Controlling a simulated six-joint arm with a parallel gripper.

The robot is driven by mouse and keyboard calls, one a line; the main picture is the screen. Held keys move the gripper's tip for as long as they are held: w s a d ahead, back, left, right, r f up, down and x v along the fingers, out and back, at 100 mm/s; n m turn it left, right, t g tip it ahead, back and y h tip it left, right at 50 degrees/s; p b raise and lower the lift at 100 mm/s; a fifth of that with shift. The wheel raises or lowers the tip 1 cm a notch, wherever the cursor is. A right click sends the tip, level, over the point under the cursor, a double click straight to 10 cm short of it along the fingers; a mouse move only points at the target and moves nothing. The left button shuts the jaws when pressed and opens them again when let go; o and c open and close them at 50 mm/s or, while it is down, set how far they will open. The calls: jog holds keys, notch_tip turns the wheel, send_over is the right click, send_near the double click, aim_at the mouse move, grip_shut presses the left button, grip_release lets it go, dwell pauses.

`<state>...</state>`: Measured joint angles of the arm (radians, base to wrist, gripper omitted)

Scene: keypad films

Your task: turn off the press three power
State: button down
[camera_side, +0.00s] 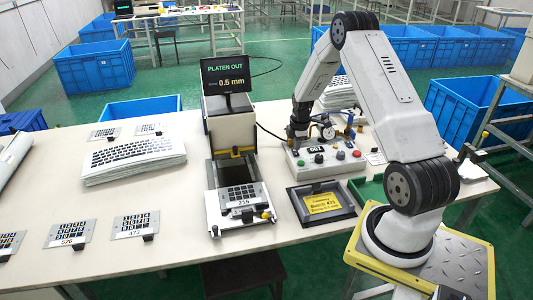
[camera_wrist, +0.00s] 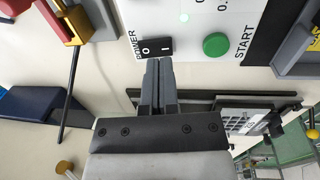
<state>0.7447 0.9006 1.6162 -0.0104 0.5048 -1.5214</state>
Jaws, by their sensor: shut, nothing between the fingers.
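A white control box (camera_side: 330,165) stands on the table in the side view. In the wrist view its face (camera_wrist: 145,14) carries a black rocker switch (camera_wrist: 153,47) marked POWER, O and I. The gripper (camera_side: 297,141) is over the box's left side in the side view; the switch is not clear there.
A press with a screen reading PLATEN OUT 0.5 mm (camera_side: 227,76) stands left of the box. A black frame with a yellow card (camera_side: 322,201) lies in front. Keypad films (camera_side: 134,226) and a stack of printed sheets (camera_side: 133,158) lie left. Knobs and a gauge (camera_side: 327,131) crowd the box's back.

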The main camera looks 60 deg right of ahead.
aim_at(296, 154)
notch_tip(296, 154, up, 12)
jog(key=s+a, duration=0.1)
dwell(0.5)
jog(key=shift+w+d+r, duration=0.1)
jog(key=shift+w+d, duration=0.35)
jog(key=shift+w, duration=0.15)
dwell(0.4)
jog(key=f, duration=0.9)
jog(key=w+d+f, duration=0.1)
jog(key=f, duration=0.4)
jog(key=shift+w, duration=0.1)
jog(key=shift+d, duration=0.1)
jog(key=shift+f, duration=0.3)
